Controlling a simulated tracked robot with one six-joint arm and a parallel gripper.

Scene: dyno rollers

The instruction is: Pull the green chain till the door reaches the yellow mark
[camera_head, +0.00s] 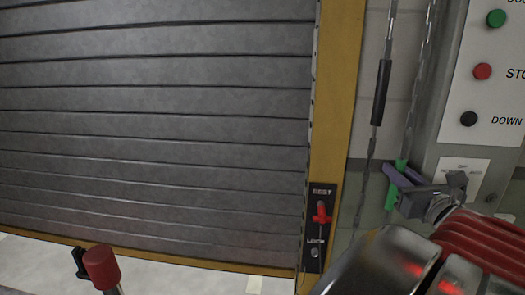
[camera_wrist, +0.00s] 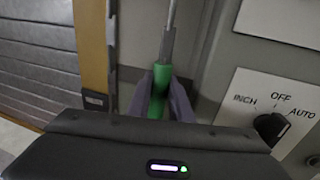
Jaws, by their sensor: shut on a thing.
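My gripper (camera_head: 402,182) is shut on the green grip (camera_head: 390,196) of a hanging chain, beside the grey control box. In the wrist view the green grip (camera_wrist: 160,92) stands between the two fingers, with the grey chain (camera_wrist: 169,40) running up from it. The door (camera_head: 150,120) is a grey slatted roller shutter filling the left of the head view. Its lower edge (camera_head: 150,258) is low, close to the pale floor. The door frame post (camera_head: 335,90) is yellow. I cannot make out a separate yellow mark on it.
A second chain with a black grip (camera_head: 381,92) hangs left of the held one. A red lever (camera_head: 320,215) sits on a plate marked REST and LOCK. The control box has green, red and black buttons (camera_head: 482,71), and a selector knob (camera_wrist: 271,128). A red-capped post (camera_head: 102,267) stands front left.

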